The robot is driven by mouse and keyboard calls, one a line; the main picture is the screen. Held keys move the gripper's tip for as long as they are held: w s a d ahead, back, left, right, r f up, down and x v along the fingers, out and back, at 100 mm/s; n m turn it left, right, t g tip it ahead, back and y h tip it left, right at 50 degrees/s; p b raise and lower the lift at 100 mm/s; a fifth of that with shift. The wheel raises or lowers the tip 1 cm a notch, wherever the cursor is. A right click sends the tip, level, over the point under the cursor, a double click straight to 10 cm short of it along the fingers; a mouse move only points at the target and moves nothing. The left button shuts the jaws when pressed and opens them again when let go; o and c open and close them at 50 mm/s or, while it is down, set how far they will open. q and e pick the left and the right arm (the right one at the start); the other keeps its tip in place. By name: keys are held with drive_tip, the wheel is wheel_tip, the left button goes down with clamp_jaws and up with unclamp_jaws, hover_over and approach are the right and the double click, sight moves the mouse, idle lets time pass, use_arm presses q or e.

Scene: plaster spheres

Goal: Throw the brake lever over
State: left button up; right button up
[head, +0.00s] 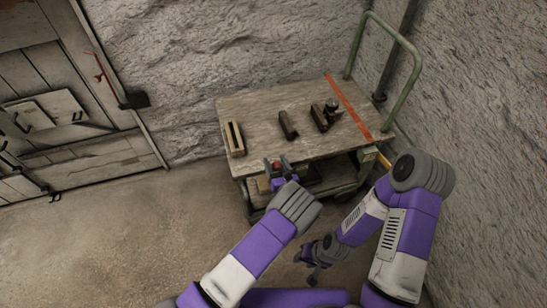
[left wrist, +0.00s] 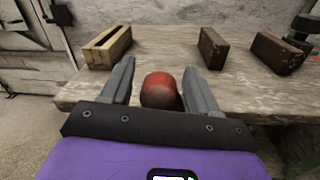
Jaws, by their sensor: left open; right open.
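A red rounded knob (left wrist: 160,91), which looks like the top of the brake lever, sits between the two fingers of my left gripper (left wrist: 159,68) in the left wrist view. The gripper is open around it, with a small gap at the right finger. In the head view the red knob (head: 276,164) shows at the front edge of the wooden cart (head: 268,115). The rest of the lever is hidden. My right gripper (head: 312,262) is open and empty, low in front of the cart.
A green push handle (head: 399,38) rises at the right end. Rough walls stand close behind and right.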

use_arm(q)
drive_tip(key=shift+w+a, duration=0.1)
drive_tip(key=shift+w, duration=0.15)
drive_tip(key=shift+s, duration=0.15)
clamp_jaws()
